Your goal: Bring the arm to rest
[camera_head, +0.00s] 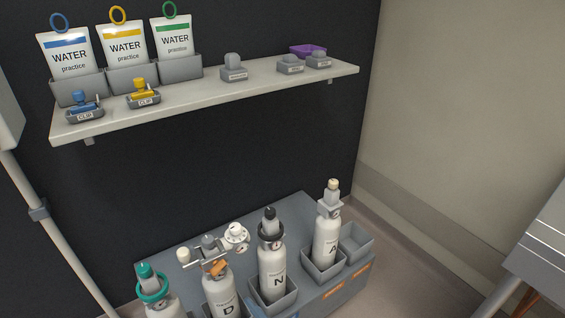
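Neither of my grippers nor an arm that I can be sure of shows in the head view. A wall shelf (215,96) holds three white water pouches: one with a blue band (66,56), one with a yellow band (125,46) and one with a green band (173,40). Each stands in a grey holder. A blue clip (82,101) and a yellow clip (140,87) sit in small trays at the shelf's front. Below, several white gas cylinders, one marked N (274,268), stand in a grey rack (295,206).
Small grey holders (235,68) and a purple item (307,50) are on the shelf's right part. An empty rack socket (356,243) is at the right. A pale pole (60,240) runs down the left. A grey metallic surface (540,245) juts in at the right edge.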

